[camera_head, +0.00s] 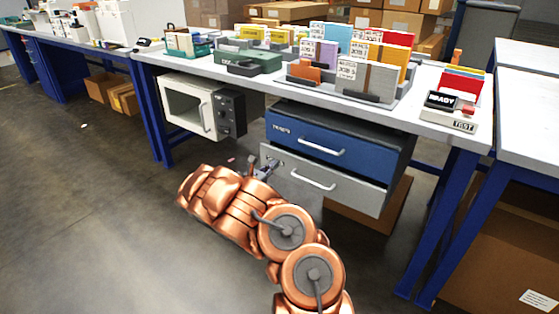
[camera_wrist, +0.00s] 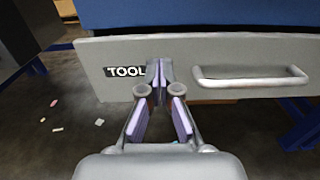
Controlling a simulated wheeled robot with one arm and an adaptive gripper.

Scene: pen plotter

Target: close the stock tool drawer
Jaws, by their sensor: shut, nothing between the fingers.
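The stock tool drawer (camera_head: 345,192) is the grey lower drawer under the workbench, below a blue drawer (camera_head: 370,155). In the wrist view its grey front (camera_wrist: 225,52) carries a TOOL label (camera_wrist: 124,71) and a bar handle (camera_wrist: 250,82). The grey front appears to stand out a little from the blue one above. My gripper (camera_head: 268,168) is at the left end of the grey front. In the wrist view my gripper (camera_wrist: 156,72) is shut and empty, its fingertips over the label's right end, left of the handle. Whether the tips touch the front is unclear.
A white microwave-like box (camera_head: 190,106) hangs under the bench to the left. Blue bench legs (camera_head: 440,230) stand at the right, and a cardboard box (camera_head: 375,212) sits beneath the drawers. The floor (camera_head: 100,220) at the left is largely clear.

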